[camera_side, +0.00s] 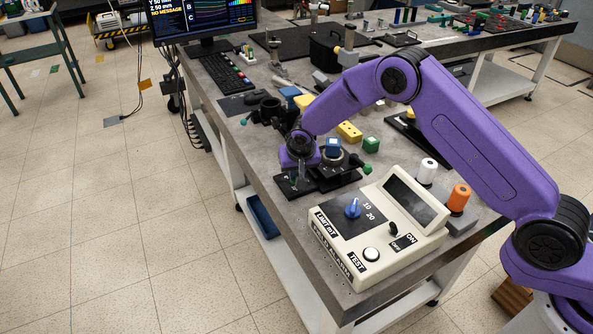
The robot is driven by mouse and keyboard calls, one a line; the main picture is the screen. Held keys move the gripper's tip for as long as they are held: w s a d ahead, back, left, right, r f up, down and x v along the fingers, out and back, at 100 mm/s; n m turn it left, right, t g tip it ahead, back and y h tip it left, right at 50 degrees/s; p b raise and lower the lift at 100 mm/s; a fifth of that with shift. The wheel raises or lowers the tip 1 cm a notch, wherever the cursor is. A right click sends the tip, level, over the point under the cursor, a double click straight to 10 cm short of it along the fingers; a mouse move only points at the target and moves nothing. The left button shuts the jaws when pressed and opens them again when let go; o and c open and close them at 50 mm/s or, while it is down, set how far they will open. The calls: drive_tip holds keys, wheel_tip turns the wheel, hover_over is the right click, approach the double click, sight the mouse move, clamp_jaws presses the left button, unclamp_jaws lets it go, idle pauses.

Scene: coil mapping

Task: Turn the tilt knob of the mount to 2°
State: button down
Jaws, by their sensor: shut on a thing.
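A black mount (341,178) stands on the grey bench, with a dark round part carrying a small blue block (332,146). A green knob (367,168) sticks out at its right. My gripper (298,181) points down at the mount's left side, low over its black base plate. Its fingers are small and dark here. They are closed around a small part there that I take to be the tilt knob, mostly hidden by the gripper. The tilt angle cannot be read in this view.
A cream control box (375,262) with a blue dial (352,208) stands at the bench's front. White (427,171) and orange (459,198) spools stand to its right. Yellow (349,132) and green (371,144) blocks lie behind the mount. A monitor (205,18) and keyboard (228,72) are farther back.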

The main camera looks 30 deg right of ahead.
drive_tip(key=c, duration=1.1)
unclamp_jaws()
drive_tip(key=shift+c, duration=0.2)
drive_tip(key=v, duration=1.7)
drive_tip(key=shift+s+r, duration=0.15)
drive_tip(key=shift+s, duration=0.05)
